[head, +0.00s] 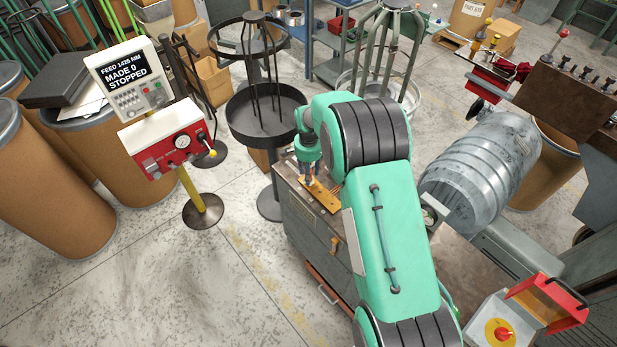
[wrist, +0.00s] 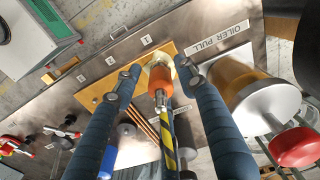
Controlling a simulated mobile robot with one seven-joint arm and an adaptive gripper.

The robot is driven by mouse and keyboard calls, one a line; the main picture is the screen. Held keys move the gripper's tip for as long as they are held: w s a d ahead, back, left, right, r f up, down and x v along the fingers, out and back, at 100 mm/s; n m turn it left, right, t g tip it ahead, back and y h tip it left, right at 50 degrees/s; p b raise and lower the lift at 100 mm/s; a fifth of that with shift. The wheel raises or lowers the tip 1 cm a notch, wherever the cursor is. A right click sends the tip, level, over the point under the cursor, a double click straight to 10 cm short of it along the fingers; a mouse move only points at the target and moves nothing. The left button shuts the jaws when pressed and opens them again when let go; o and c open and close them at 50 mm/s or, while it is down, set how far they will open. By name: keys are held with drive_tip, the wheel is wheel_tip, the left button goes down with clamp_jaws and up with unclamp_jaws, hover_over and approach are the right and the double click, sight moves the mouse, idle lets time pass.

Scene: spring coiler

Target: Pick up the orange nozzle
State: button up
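The orange nozzle (wrist: 162,80) shows in the wrist view, with a metal end pointing down the picture. It is at a wooden board (wrist: 110,95) on a grey metal top. My gripper (wrist: 155,72) is open, with one blue-grey finger on each side of the nozzle and visible gaps between; I cannot tell how far above it the fingertips are. In the head view my gripper (head: 308,178) points down over the wooden board (head: 326,197) on the cabinet top, and the nozzle cannot be made out there.
A yellow-black striped piece (wrist: 170,150) lies below the nozzle. In the head view, a grey ribbed drum (head: 480,170) is right of my arm.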

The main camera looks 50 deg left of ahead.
clamp_jaws()
drive_tip(key=shift+r, duration=0.2)
drive_tip(key=shift+a+r, duration=0.1)
drive_tip(key=shift+r, duration=1.4)
drive_tip(key=shift+s+d+r, duration=0.1)
drive_tip(key=shift+d+r, duration=0.05)
drive_tip(key=shift+d, duration=0.15)
drive_tip(key=s+d+r, duration=0.1)
drive_tip(key=s+d, duration=0.7)
drive_tip(key=d, duration=0.5)
drive_tip(key=shift+d+r, duration=0.15)
drive_tip(key=shift+r, duration=0.1)
